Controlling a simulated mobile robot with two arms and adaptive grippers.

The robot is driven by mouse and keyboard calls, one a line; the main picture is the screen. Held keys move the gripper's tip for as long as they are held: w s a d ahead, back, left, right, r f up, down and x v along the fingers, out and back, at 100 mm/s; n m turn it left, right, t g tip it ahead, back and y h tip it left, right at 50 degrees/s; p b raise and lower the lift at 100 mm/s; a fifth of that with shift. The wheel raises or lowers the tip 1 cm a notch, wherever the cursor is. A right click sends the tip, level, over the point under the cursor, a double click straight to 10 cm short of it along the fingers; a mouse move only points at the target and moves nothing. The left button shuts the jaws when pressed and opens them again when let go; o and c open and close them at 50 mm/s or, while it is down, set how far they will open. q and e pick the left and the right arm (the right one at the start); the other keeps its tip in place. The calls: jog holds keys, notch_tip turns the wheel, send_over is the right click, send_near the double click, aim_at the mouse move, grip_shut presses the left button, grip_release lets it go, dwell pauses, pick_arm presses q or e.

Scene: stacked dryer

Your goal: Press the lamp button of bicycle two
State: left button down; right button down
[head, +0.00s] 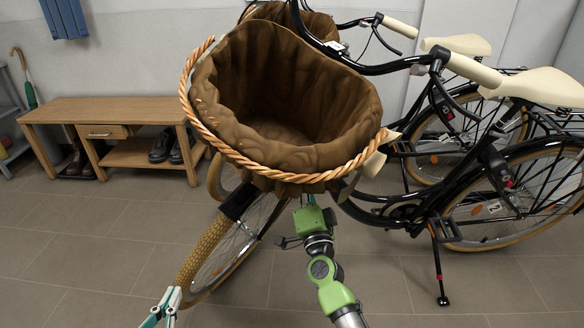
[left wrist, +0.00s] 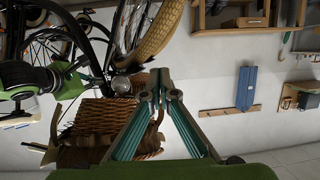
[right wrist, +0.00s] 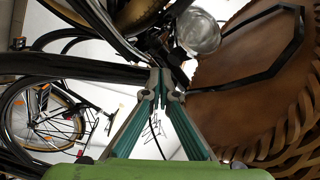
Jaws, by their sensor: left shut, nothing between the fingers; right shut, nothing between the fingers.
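Bicycle two (head: 402,215) is the near black bicycle with a cream saddle; its rear tag appears to read 2. Its brown-lined wicker basket (head: 285,85) fills the middle of the head view. Its round silver headlamp (right wrist: 198,32) shows in the right wrist view, just above and right of my shut right gripper (right wrist: 162,88), close to the black frame and brackets. The lamp also shows in the left wrist view (left wrist: 122,86). I cannot make out the button. In the head view the basket hides my right fingertips. My left gripper (head: 172,295) is shut and empty, beside the front wheel (head: 205,255).
A second black bicycle (head: 470,47) stands close behind, its basket partly hidden. A wooden bench (head: 110,105) with shoes (head: 165,147) stands at the back left. An umbrella (head: 28,92) leans near a rack. The tiled floor (head: 80,250) at the left is clear.

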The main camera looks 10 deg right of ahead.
dwell(0.4)
pick_arm(q)
jog(key=shift+s+a+f+g, duration=0.1)
jog(key=shift+s+f+g, duration=0.2)
jog(key=shift+f, duration=0.3)
jog(key=shift+s+a+f+g, duration=0.1)
jog(key=shift+s+f+g, duration=0.15)
jog(key=shift+f, duration=0.3)
pick_arm(e)
jog(key=shift+w+a+r, duration=0.2)
jog(key=shift+w+a, duration=0.1)
pick_arm(q)
jog(key=shift+w+r, duration=0.1)
pick_arm(e)
jog(key=shift+w+a+r, duration=0.1)
jog(key=shift+w+a, duration=0.05)
